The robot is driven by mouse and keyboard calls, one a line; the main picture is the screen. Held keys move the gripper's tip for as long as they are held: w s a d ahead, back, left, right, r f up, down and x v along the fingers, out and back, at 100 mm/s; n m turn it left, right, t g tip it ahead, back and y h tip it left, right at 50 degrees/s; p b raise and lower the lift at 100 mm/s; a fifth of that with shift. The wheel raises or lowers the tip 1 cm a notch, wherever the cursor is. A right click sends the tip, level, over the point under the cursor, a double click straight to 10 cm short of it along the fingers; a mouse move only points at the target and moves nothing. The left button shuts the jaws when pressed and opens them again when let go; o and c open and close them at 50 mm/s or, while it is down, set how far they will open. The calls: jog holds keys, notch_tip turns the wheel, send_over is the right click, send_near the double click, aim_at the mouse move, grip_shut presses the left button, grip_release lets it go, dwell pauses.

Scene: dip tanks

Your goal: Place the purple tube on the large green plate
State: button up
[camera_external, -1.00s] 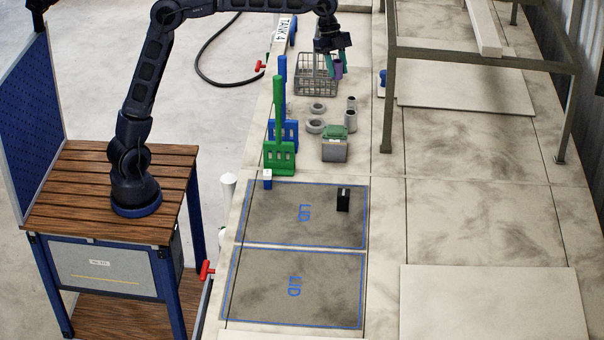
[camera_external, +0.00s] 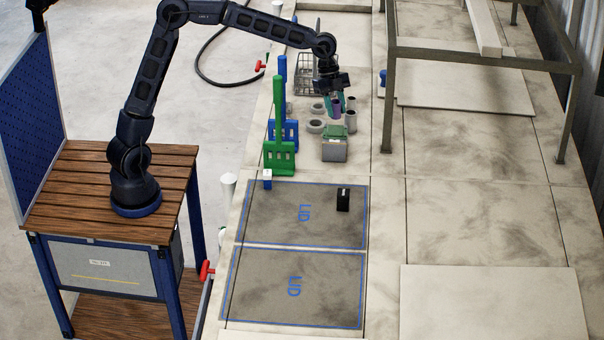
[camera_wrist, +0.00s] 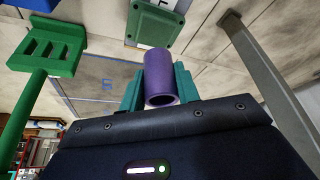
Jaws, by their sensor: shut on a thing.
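The purple tube (camera_external: 335,108) is held in my gripper (camera_external: 336,102), raised above the work surface. In the wrist view the purple tube (camera_wrist: 161,62) lies between the two teal fingers of my gripper (camera_wrist: 159,88), with one open end facing the camera. A green slotted plate with a tall handle (camera_external: 279,158) stands upright, left of and nearer the camera than my gripper. It also shows at the left of the wrist view (camera_wrist: 62,62). A grey box with a green top (camera_external: 334,147) stands just in front of my gripper; its green top (camera_wrist: 153,24) is in the wrist view.
A blue slotted plate (camera_external: 283,128) stands behind the green one. Grey rings (camera_external: 316,126) and grey tubes (camera_external: 351,121) are close around my gripper. A wire basket (camera_external: 305,76) is behind. A black block (camera_external: 343,200) is on a lid panel. A metal frame (camera_external: 392,100) rises at right.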

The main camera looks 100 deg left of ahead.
jog(key=shift+f, duration=2.2)
jog(key=o, duration=1)
jog(key=shift+f, duration=0.1)
jog(key=v, duration=1.2)
